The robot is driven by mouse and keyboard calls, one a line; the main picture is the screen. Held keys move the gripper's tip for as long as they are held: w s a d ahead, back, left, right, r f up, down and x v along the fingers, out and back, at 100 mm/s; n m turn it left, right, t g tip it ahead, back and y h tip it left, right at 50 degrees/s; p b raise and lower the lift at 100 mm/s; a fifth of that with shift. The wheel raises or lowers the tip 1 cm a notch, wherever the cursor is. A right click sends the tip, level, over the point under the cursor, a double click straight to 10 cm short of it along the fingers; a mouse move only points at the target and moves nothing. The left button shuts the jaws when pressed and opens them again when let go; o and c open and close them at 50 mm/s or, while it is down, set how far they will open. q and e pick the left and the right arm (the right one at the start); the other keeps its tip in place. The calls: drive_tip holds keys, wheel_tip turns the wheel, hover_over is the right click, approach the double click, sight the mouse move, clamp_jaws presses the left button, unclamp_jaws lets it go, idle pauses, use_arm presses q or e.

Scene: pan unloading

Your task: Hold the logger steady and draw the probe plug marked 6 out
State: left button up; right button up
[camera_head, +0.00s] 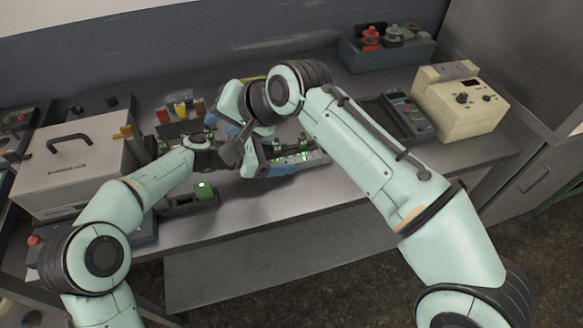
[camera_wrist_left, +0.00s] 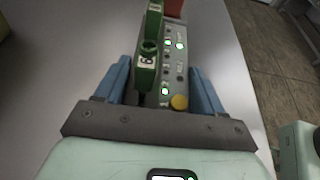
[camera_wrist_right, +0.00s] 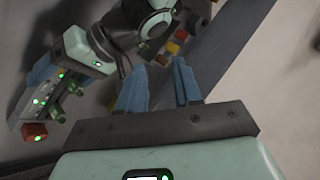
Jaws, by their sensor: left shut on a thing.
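The logger (camera_head: 305,158) is a grey unit with lit green lamps and upright green plugs. In the left wrist view, the logger face (camera_wrist_left: 178,75) lies between my blue fingers. The nearer green plug (camera_wrist_left: 147,62) carries a white mark resembling a 6; another green plug (camera_wrist_left: 154,22) stands beyond it. My left gripper (camera_head: 282,160) is shut on the logger. My right gripper (camera_wrist_right: 159,66) is open and empty, apart from the logger. In the right wrist view, the logger (camera_wrist_right: 40,105) is off to the left with its red end low; its plug marks cannot be read there.
A large pale box with a black handle (camera_head: 70,140) stands left. Coloured blocks (camera_head: 180,108) lie behind. A cream instrument (camera_head: 462,98) and dark meter (camera_head: 408,115) stand right. The front right bench is clear.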

drive_tip(key=s+a+r+m+t+y, duration=0.1)
drive_tip(key=s+a+m+y, duration=0.15)
drive_tip(key=m, duration=0.35)
drive_tip(key=m+t+h, duration=0.6)
drive_tip(key=m+h, duration=0.1)
drive_tip(key=m, duration=1.8)
approach(277, 144)
drive_tip(key=x, duration=0.8)
drive_tip(key=shift+w+f, duration=0.1)
drive_tip(key=shift+w, duration=0.05)
drive_tip(key=shift+t, duration=0.3)
clamp_jaws()
